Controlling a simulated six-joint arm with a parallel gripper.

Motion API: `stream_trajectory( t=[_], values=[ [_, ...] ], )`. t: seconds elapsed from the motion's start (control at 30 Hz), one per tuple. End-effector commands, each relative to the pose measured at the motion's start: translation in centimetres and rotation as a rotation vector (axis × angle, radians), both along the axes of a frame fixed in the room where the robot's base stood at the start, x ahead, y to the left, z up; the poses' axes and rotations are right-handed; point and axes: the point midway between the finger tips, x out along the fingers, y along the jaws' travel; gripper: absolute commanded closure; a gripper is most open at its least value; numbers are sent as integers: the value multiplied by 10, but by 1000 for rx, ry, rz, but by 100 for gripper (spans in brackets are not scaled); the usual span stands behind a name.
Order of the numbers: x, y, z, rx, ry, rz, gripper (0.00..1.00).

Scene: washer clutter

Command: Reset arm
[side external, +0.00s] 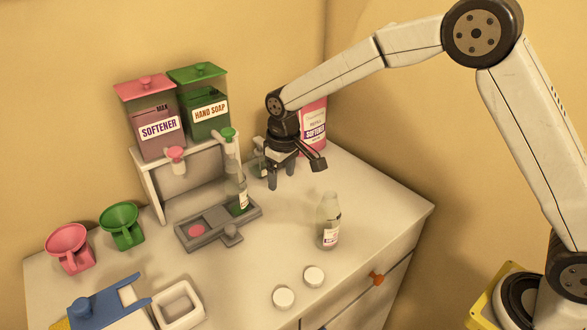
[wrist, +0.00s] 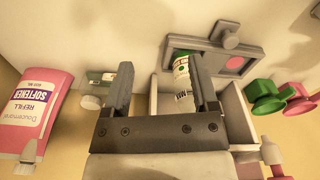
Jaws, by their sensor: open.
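My gripper (side external: 280,187) is open above the counter, to the right of the dispenser stand, with its fingers pointing down. In the wrist view my gripper (wrist: 163,78) has nothing held between its two fingers. A clear bottle with a green label (side external: 238,190) stands on the grey tray (side external: 188,237) under the green spout. That bottle (wrist: 183,85) shows beyond the right finger in the wrist view, partly hidden by it. Another clear bottle (side external: 258,162) is behind my gripper, partly hidden. A third bottle (side external: 328,222) stands uncapped on the counter, right of my gripper.
A pink softener refill pack (side external: 314,122) stands behind my gripper. Softener (side external: 158,128) and hand soap (side external: 208,114) containers sit on the stand. Pink (side external: 70,250) and green (side external: 122,226) funnels are left. Two white caps (side external: 313,276) lie near the front edge. Counter space is free at right.

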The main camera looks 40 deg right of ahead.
Motion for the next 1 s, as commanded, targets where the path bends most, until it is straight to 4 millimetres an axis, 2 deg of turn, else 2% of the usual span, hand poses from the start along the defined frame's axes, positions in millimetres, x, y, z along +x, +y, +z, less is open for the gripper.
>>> stream_trajectory(
  t=[0.03, 0.2, 0.5, 0.7, 1.0],
  values=[
    [-8, -14, 4, 1, -7, -17, 24],
    [-37, -53, 9, 2, -32, -62, 24],
    [-96, -103, 12, 0, -71, -132, 24],
    [-139, -115, 9, 3, -98, -175, 24],
    [-206, -110, -1, 19, -143, -241, 24]
  ],
)
